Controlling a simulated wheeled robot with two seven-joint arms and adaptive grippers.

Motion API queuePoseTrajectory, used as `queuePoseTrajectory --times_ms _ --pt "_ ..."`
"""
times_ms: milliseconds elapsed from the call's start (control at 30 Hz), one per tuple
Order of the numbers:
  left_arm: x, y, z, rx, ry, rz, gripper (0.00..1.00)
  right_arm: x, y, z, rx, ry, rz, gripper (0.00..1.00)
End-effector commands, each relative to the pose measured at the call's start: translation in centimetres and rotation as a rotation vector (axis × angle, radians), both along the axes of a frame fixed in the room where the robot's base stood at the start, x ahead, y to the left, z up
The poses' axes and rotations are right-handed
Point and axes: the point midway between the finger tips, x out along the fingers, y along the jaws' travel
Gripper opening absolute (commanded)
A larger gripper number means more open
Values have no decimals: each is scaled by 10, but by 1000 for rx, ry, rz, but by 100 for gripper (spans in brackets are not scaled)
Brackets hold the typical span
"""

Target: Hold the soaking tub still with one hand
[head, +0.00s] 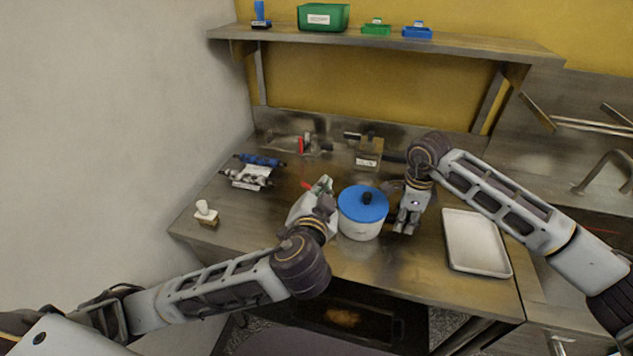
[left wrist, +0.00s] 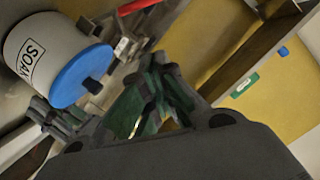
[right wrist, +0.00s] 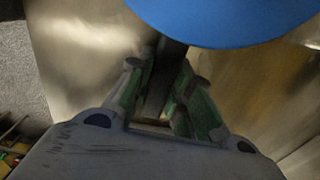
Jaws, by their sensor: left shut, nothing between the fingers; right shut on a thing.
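The soaking tub (head: 360,228) is a white round pot with a blue lid (head: 355,205) and a black knob. It stands upright on the steel counter. The left wrist view shows its side with a "SOAK" label (left wrist: 32,60). My right gripper (head: 405,226) points down at the tub's right side. In the right wrist view its fingers (right wrist: 162,85) are shut on a dark bar, seemingly a tub handle, below the lid's edge. My left gripper (head: 324,184) is shut and empty, left of and behind the tub. Its green-padded fingers (left wrist: 158,95) are together.
A white tray (head: 474,242) lies to the right. Blue and silver items (head: 250,175) and a small white-topped object (head: 206,212) are at the left. A labelled box (head: 369,153) and a red-handled item (head: 301,145) stand at the back. A shelf (head: 385,41) holds bins above.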

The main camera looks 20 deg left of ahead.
Motion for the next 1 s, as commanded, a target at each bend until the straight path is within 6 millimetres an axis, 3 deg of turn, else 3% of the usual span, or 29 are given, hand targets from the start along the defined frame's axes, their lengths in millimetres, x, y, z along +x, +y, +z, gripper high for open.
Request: queuePoseTrajectory --times_ms 467,1000 --pt "9 1 -2 0 -1 2 0 0 0 0 0 0 0 0" --pt "66 8 -14 1 -1 1 0 0 0 0 0 0 0 0"
